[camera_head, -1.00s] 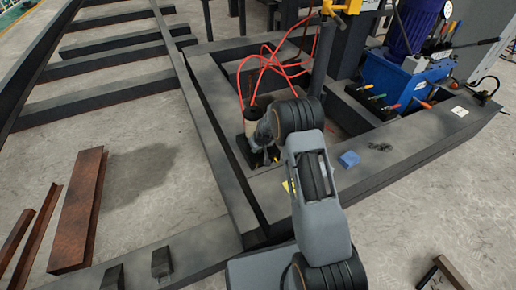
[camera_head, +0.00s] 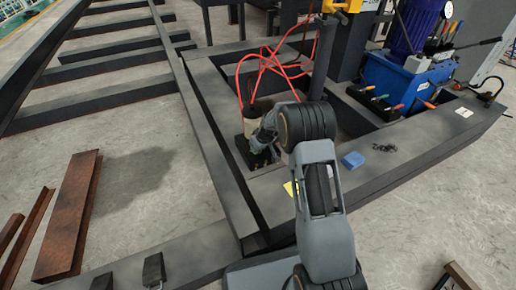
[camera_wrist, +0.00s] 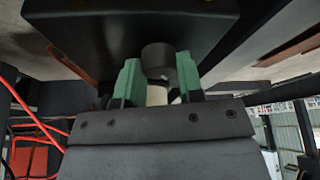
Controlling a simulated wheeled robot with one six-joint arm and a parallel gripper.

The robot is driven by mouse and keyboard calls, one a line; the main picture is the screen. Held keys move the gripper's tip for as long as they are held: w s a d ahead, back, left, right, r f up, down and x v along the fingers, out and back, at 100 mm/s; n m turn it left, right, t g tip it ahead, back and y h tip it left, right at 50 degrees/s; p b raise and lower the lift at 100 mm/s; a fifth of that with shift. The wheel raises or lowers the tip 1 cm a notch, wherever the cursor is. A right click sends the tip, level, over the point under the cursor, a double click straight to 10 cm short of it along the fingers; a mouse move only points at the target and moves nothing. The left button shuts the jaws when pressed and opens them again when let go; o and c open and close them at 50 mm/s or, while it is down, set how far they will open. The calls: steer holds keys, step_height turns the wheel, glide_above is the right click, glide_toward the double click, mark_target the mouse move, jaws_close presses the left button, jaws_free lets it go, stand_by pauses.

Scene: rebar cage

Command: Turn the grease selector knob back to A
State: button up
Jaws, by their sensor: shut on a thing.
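A dark round knob (camera_wrist: 158,58) sits between the two green fingertips of my gripper (camera_wrist: 159,78) in the wrist view, against the face of a black box (camera_wrist: 100,35). My gripper is shut on this knob. A pale cylindrical part shows just below it. Any letters or pointer on the knob cannot be read. In the head view, the black base (camera_head: 250,153) of the grease unit stands on the dark frame, with a beige cylinder (camera_head: 249,122) above it. My gripper is at its right side there; my arm hides its fingers.
Red hoses (camera_head: 268,62) loop above the unit. A blue hydraulic unit (camera_head: 400,80) stands behind. Rusty steel pieces (camera_head: 68,215) lie on open floor at left.

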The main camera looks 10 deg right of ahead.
steer(key=o, duration=0.9)
